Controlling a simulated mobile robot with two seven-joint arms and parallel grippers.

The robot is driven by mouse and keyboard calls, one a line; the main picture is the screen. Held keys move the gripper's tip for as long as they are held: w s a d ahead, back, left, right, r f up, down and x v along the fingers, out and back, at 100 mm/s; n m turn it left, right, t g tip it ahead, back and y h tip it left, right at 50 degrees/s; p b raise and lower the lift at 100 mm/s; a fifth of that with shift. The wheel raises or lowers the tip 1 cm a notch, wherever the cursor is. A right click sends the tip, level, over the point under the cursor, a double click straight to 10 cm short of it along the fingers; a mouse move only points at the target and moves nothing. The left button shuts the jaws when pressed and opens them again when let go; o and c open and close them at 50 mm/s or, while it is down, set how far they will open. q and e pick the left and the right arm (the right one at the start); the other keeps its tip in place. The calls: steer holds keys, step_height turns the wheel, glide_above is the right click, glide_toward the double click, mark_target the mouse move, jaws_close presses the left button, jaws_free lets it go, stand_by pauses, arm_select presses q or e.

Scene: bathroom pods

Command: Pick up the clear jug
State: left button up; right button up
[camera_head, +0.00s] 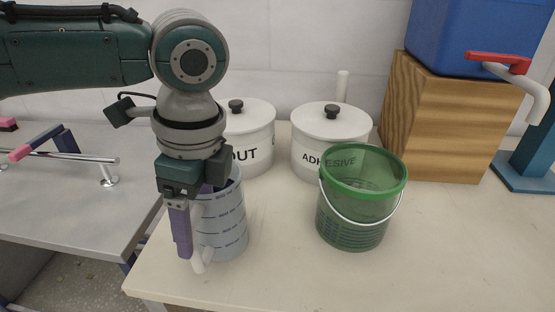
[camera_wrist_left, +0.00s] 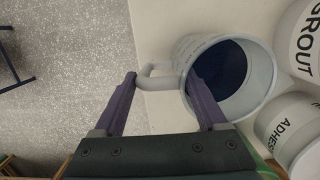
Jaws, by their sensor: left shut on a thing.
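The clear jug (camera_head: 228,220) is a grey-blue, see-through measuring jug with dark marks. It stands upright near the front left of the cream worktop. Its pale handle (camera_head: 197,246) faces the front left. My left gripper (camera_head: 193,240) points down and is shut on the handle, with one purple finger in front. The wrist view shows the jug's open mouth and rim (camera_wrist_left: 265,58) on the right, with the handle (camera_wrist_left: 158,83) between the two fingers of my left gripper (camera_wrist_left: 160,80). I cannot tell whether the base is clear of the worktop. My right gripper is not in view.
A green bucket (camera_head: 355,215) stands right of the jug. White GROUT (camera_head: 258,125) and ADHESIVE (camera_head: 318,125) pots stand behind. A wooden block (camera_head: 435,125) carries a blue container (camera_head: 470,35). A grey bench (camera_head: 70,200) is at left. The front worktop (camera_head: 320,280) is bare.

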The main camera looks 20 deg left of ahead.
arm_select(q)
jaws_close()
steer(key=shift+r, duration=0.1)
stand_by(0.4)
